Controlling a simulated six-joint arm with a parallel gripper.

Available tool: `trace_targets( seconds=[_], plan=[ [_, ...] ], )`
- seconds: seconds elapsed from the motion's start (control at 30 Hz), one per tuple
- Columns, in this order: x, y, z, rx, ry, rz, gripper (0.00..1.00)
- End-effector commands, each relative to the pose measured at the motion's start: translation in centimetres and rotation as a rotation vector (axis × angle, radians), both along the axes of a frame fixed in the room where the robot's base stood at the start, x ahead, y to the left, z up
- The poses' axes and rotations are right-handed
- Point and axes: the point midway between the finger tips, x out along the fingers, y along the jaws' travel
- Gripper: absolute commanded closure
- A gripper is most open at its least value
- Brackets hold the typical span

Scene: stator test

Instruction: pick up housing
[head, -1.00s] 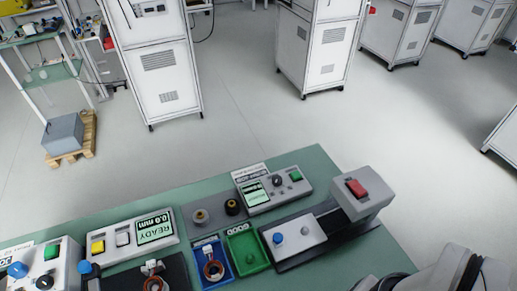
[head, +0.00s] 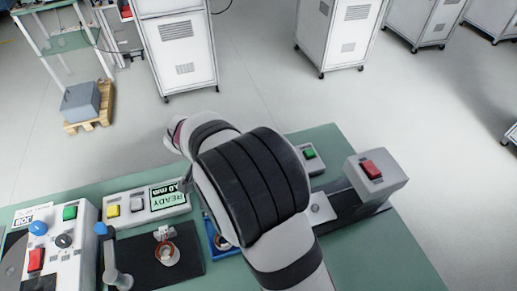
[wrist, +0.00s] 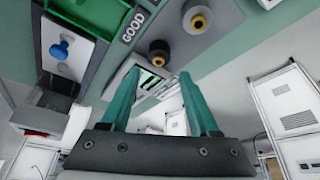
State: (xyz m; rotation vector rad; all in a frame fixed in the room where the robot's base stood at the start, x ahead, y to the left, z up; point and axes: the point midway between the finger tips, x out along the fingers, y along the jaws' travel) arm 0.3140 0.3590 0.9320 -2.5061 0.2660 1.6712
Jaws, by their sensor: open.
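A copper-ringed part (head: 166,252) sits on a black plate; another is partly hidden in a blue tray (head: 211,232). A green tray (wrist: 97,12) lies beside the GOOD label. A READY display box (head: 146,203) and red-button box (head: 375,171) border the arm.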

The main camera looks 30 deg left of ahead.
Motion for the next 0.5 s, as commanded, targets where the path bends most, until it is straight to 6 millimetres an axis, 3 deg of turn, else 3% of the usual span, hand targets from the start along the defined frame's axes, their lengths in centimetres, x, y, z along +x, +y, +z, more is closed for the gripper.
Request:
trace_targets(
  seconds=[0.1,0.5],
  plan=[
    [1.2,-0.4,-2.9,-0.002,0.002,-0.002,0.38],
    [4.7,-1.2,-8.5,-0.002,0.003,-0.002,0.38]
  ],
)
